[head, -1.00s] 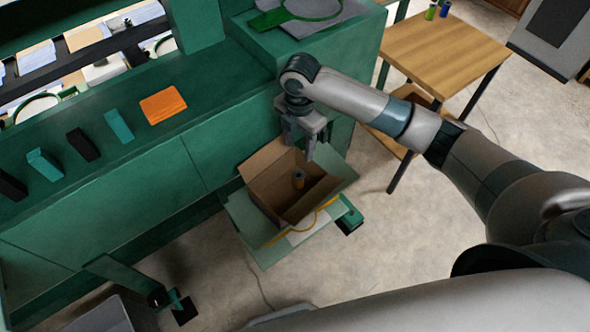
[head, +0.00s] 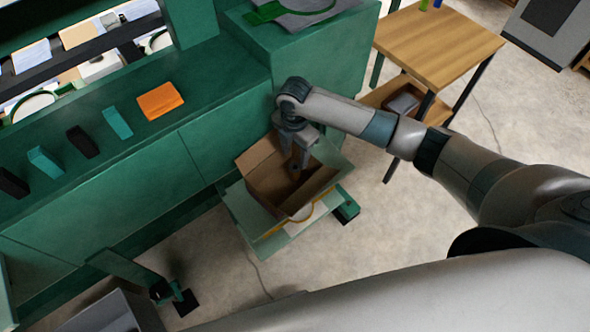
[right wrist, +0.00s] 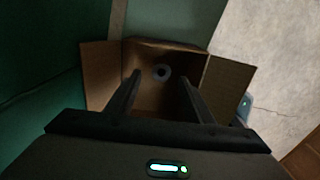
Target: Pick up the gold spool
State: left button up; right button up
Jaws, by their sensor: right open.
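An open brown cardboard box (head: 262,178) stands on a pale green shelf low against the green machine. My right gripper (head: 300,158) points down above the box. My left gripper is not in view.
The box flaps (right wrist: 229,82) spread outward around the opening. The green machine (head: 150,180) rises close behind, with an orange block (head: 160,101) on its ledge. A wooden table (head: 440,45) stands to the right. The floor in front is mostly clear.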

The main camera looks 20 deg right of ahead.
aim_at(295, 171)
jog(key=shift+f, duration=2.2)
jog(key=shift+p, duration=0.3)
jog(key=shift+s+f+p, duration=0.15)
jog(key=shift+f+p, duration=0.2)
jog(key=shift+f, duration=0.2)
notch_tip(295, 171, down, 3)
jog(key=shift+s+p, duration=0.1)
jog(key=shift+p, duration=0.3)
jog(key=shift+f, duration=0.55)
jog(key=c, duration=1.1)
